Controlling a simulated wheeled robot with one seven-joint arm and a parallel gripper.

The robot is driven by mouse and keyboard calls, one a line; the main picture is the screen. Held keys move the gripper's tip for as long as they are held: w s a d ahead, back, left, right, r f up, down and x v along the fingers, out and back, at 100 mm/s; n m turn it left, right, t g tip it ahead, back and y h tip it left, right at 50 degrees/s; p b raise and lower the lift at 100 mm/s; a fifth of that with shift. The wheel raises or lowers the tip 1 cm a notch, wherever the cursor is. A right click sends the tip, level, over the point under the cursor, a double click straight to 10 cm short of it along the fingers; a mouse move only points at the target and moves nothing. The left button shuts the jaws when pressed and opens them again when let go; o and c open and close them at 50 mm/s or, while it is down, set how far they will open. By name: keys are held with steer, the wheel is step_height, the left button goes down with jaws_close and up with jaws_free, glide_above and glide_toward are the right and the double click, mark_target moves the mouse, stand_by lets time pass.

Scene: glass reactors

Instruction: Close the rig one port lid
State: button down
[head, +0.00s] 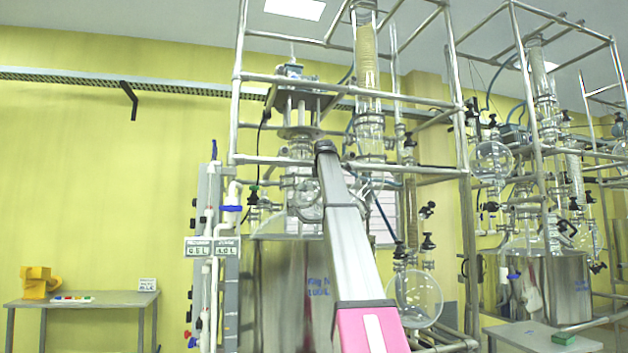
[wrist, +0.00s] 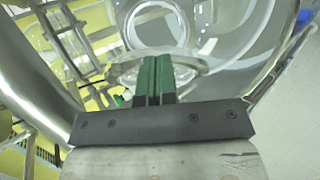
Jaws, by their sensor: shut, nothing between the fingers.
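Rig one is the near reactor, with a steel vessel (head: 275,290) under a glass top inside a pipe frame. My arm reaches up in front of it and hides part of the glass top; the fingers do not show in the head view. In the wrist view my gripper (wrist: 153,62) has its two green fingers together, empty. A round, clear disc (wrist: 190,62), seemingly the port lid, shows edge-on behind the fingers. A round glass rim (wrist: 127,28), seemingly the port, lies just beyond. I cannot tell whether the fingers touch the disc, or the lid's exact angle.
Steel frame pipes (head: 240,110) surround the rig closely. A round glass flask (head: 414,298) hangs right of my arm. A second rig (head: 560,285) stands at the right. A small table (head: 85,303) with a yellow object (head: 38,282) is at the far left.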

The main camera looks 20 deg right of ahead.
steer(key=shift+w+d+f+n+y, duration=0.2)
steer(key=shift+w+d+f+y, duration=0.25)
steer(key=shift+w+d+f, duration=0.4)
steer(key=shift+w+d+f+n+y, duration=0.2)
steer(key=shift+w+d+f+y, duration=0.4)
steer(key=shift+w+d, duration=0.5)
steer(key=shift+w+d+f+n+y, duration=0.2)
steer(key=shift+w+d+f+y, duration=0.15)
steer(key=shift+w+d+f, duration=0.6)
steer(key=shift+s+d+r, duration=0.1)
steer(key=shift+s, duration=0.05)
steer(key=shift+d+r, duration=0.1)
